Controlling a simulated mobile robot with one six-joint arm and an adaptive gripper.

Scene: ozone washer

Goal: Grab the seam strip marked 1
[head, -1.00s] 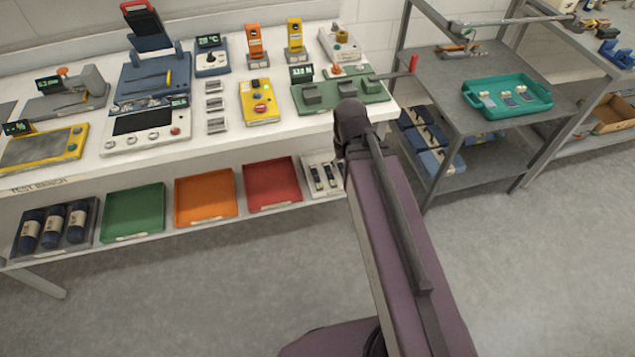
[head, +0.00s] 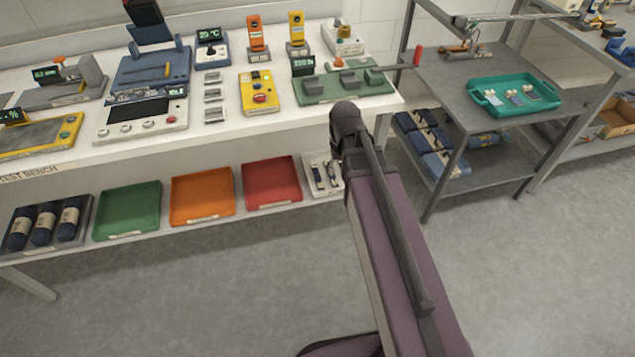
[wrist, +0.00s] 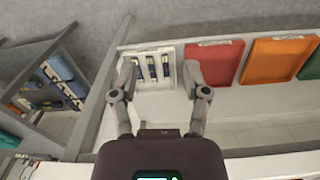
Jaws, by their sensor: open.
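My gripper (wrist: 159,72) is open and empty in the wrist view, its two fingers spread wide. Between and beyond the fingers is a white tray (wrist: 152,86) on the bench's lower shelf, holding a few slim dark-and-pale pieces (wrist: 152,67). The same tray shows in the head view (head: 309,159), partly hidden by my arm. These pieces may be the seam strips, but no number is legible, so I cannot tell which is marked 1. The fingers appear apart from them. My gripper cannot be made out in the head view.
A red tray (head: 271,184), an orange tray (head: 202,196) and a green tray (head: 128,210) share the lower shelf. The white bench top (head: 215,135) above carries several devices. A grey rack (head: 455,85) with a teal tray (head: 480,98) stands right. The grey floor in front is clear.

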